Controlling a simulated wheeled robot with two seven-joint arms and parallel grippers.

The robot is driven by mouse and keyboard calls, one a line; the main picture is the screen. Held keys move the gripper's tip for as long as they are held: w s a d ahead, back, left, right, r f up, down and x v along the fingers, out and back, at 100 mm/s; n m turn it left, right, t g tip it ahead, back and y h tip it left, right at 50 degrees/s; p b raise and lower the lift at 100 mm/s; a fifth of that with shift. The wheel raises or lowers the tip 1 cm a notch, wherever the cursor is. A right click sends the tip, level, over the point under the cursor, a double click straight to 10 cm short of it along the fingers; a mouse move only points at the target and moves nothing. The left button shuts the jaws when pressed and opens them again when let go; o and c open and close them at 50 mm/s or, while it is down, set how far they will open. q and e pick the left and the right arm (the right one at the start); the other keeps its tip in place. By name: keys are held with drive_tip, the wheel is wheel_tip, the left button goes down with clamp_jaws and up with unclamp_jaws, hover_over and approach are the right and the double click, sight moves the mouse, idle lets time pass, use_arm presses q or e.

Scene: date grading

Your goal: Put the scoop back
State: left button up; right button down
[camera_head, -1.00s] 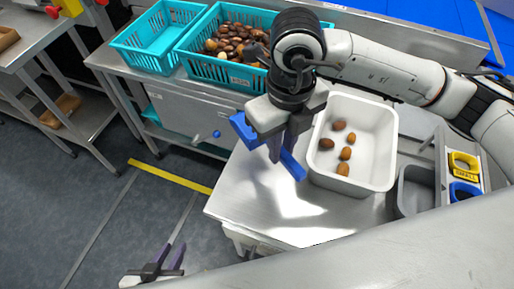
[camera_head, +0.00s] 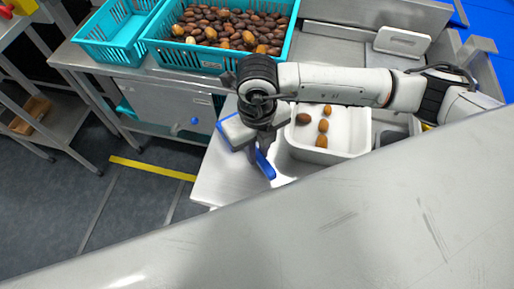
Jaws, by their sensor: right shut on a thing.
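My right gripper (camera_head: 259,148) is shut on the blue scoop (camera_head: 265,166) above the left part of the metal table. Blue parts of the scoop show on both sides of the jaws; the gripper hides its middle. Whether it touches the table I cannot tell. The white tub (camera_head: 312,154) with several brown dates stands just right of the gripper, partly behind my right arm. My left gripper is out of view.
A teal crate full of dates (camera_head: 190,57) and an empty teal crate (camera_head: 100,52) stand at the back left. A grey bin (camera_head: 390,137) right of the tub is mostly hidden. A large pale surface (camera_head: 330,230) covers the front right.

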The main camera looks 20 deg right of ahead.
drive_tip(key=shift+f, duration=0.15)
drive_tip(key=c, duration=1.7)
unclamp_jaws()
drive_tip(key=shift+o, duration=0.2)
wheel_tip(320, 180, up, 12)
drive_tip(key=b, duration=0.1)
drive_tip(key=shift+r, duration=0.25)
